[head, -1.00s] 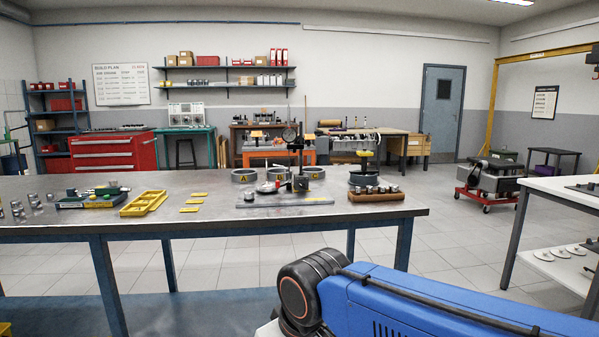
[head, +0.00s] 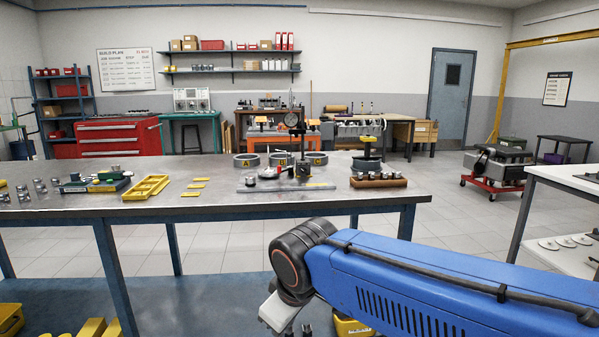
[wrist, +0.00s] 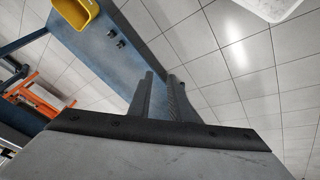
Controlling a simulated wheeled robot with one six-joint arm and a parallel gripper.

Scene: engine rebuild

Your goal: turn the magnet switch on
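A dial gauge on a black upright stand (head: 291,121) stands on the metal workbench (head: 220,205), right of the middle in the head view. Its dark block-like base (head: 303,171) sits among other small parts. A switch on that base is too small to make out. My blue arm reaches in from the lower right, in front of the bench and below its top. My gripper (wrist: 160,75) shows in the wrist view as two dark fingers with a narrow gap and nothing between them. It points toward the floor and blue lower shelf, well away from the stand.
Rings (head: 247,160) stand behind the gauge stand, and a wooden block with metal parts (head: 378,181) lies to its right. Yellow trays (head: 147,188) lie to the left. The bench's front edge lies between my arm and the stand. A yellow bin (wrist: 75,12) is on the lower shelf.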

